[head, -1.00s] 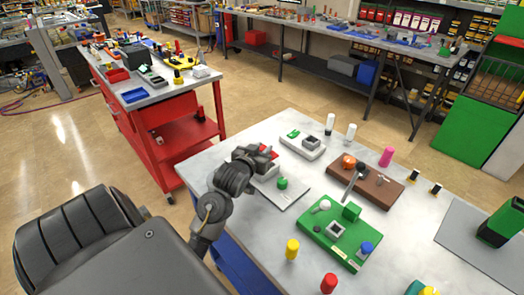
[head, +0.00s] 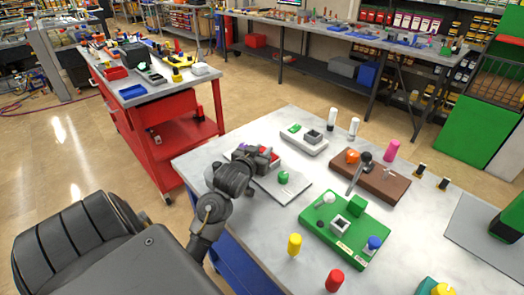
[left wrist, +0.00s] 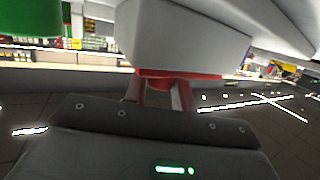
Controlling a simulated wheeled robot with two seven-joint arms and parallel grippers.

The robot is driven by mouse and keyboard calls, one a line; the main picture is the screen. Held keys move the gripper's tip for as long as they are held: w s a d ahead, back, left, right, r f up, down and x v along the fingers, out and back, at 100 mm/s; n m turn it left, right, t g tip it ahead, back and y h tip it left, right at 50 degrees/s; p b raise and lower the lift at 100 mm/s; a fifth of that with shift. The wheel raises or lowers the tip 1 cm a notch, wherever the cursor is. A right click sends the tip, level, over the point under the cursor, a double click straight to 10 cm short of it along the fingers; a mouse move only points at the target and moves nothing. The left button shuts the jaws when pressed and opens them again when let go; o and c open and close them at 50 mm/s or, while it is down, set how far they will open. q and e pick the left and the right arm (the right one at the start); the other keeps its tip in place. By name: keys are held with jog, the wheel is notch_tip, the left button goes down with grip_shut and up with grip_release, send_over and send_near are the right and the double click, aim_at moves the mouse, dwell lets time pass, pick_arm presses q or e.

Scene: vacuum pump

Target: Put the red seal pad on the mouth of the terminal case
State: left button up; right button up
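My left gripper (head: 258,158) is over the back left part of the work table, beside a pale grey plate (head: 290,192) that carries a green knob (head: 283,177). The red seal pad (head: 267,152) shows as a small red patch at the fingertips. In the left wrist view the red pad (left wrist: 178,75) lies across the fingertips (left wrist: 158,90), which appear closed on it. A large pale grey block (left wrist: 180,35) is just beyond the pad; I cannot tell whether they touch. I cannot tell for sure whether this block is the terminal case. My right gripper is not in view.
A white block with a grey open box (head: 312,136), a brown board (head: 385,182) and a green board (head: 322,235) stand to the right. Yellow (head: 294,244) and red (head: 334,280) cylinders stand near the front edge. A red cart (head: 160,125) is behind left.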

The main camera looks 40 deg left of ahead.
pick_arm(q)
jog(key=o, duration=0.4)
jog(key=shift+s+r, duration=0.1)
jog(key=shift+r, duration=0.15)
jog(key=v, duration=0.8)
jog(key=shift+s+f, duration=0.1)
jog(key=shift+f, duration=0.05)
jog(key=p+v, duration=0.1)
jog(key=v, duration=0.2)
jog(key=shift+s+d, duration=0.15)
jog(key=shift+s, duration=0.2)
